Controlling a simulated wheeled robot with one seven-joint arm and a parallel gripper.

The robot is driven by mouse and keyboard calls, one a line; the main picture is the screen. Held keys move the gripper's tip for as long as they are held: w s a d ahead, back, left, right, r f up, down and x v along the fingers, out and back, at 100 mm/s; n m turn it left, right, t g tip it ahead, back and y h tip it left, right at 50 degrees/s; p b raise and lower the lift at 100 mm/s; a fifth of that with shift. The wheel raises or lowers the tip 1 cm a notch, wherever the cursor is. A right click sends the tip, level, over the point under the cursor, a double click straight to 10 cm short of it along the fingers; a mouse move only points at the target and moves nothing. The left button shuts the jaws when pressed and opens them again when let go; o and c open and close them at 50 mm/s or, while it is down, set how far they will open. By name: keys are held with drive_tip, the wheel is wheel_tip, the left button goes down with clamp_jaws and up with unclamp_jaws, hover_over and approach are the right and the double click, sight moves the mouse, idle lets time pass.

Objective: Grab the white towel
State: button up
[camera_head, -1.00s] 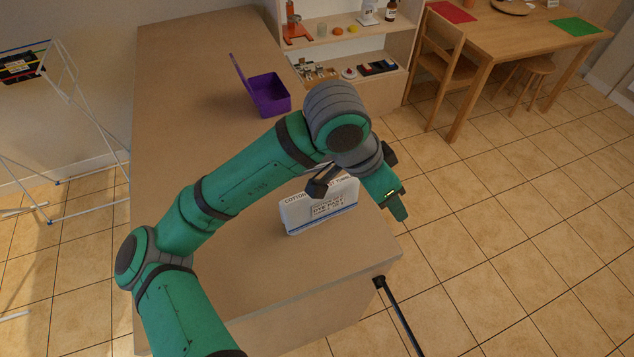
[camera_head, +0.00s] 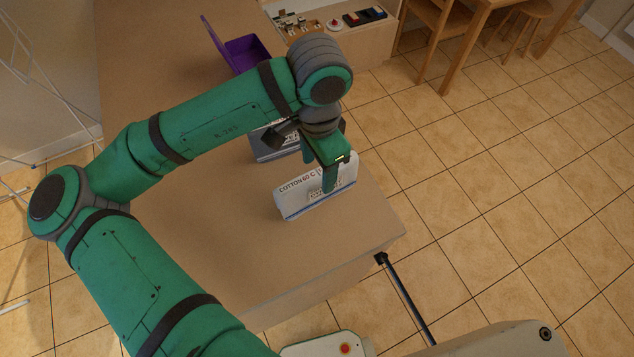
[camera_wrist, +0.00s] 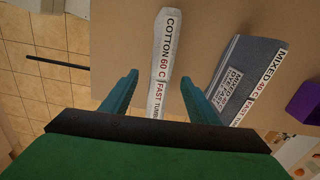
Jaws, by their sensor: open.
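The white towel (camera_head: 300,206) is a slim upright folded block labelled "COTTON 60 C", near the front right corner of the wooden counter. It also shows in the wrist view (camera_wrist: 163,60), lengthwise between the two fingers. My gripper (camera_head: 318,168) is open and points down at the towel, with one green finger in front of its labelled face. In the wrist view my gripper (camera_wrist: 158,85) has one finger on each side of the towel, with gaps on both sides. How far the fingertips reach down beside it is hard to tell.
A grey-blue folded item (camera_wrist: 250,70) labelled "MIXED" stands right of the towel in the wrist view and behind it in the head view (camera_head: 268,155). A purple open box (camera_head: 247,55) is farther back. The counter's front left (camera_head: 225,245) is clear.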

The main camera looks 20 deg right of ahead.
wheel_tip(320, 180, down, 5)
drive_tip(key=shift+a+f, duration=0.1)
drive_tip(key=c, duration=1.4)
